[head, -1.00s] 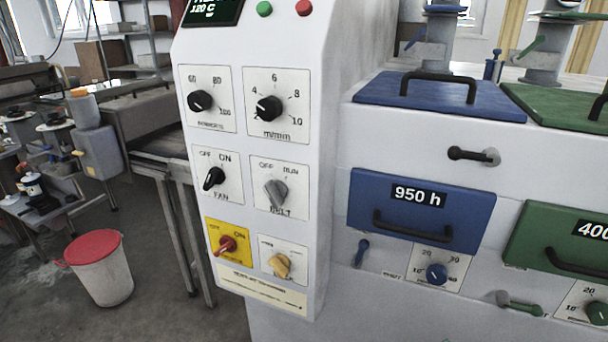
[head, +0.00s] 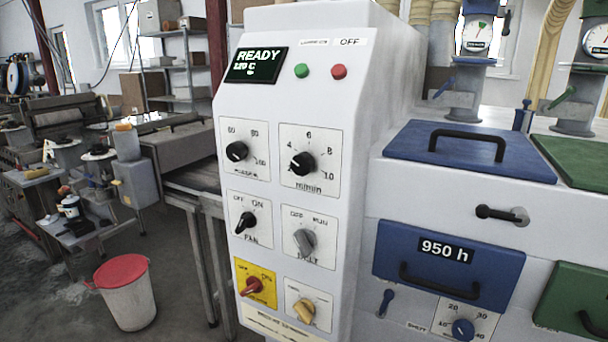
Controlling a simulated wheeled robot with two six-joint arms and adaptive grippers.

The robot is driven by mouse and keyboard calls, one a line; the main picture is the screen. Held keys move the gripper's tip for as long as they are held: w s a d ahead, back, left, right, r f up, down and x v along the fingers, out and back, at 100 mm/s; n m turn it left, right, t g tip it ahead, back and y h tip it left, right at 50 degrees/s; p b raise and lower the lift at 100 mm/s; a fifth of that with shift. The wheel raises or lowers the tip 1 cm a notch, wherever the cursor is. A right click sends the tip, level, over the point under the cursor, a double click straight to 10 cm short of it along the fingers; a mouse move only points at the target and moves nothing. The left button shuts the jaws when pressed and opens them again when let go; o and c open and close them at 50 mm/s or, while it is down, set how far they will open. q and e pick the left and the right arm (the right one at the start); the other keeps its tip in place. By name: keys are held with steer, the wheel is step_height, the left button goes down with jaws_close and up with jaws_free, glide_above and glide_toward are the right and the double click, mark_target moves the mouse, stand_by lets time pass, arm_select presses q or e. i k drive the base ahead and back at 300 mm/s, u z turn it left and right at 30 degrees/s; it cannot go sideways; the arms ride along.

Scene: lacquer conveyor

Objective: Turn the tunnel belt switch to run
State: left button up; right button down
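The belt switch (head: 306,241) is a grey knob on a white plate marked OFF at upper left and RUN at upper right. It sits in the right column of the white control panel (head: 345,80), below the mm/min dial (head: 302,163). Its pointer seems to lean up and left, towards OFF, though the small print is blurred. The black fan switch (head: 246,223) is to its left. The yellow-beige knob (head: 304,311) is below it. Neither of my grippers is in the head view, and nothing covers the switch.
The display (head: 257,65) reads READY, with green (head: 302,70) and red (head: 339,72) buttons beside it. A red switch (head: 254,286) sits on a yellow plate. A blue drawer (head: 446,266) is right of the panel. A red-lidded bucket (head: 126,292) stands on the floor at left.

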mark_target(305, 238)
steer(key=z, duration=2.5)
steer(key=k, duration=0.55)
steer(key=u, duration=0.9)
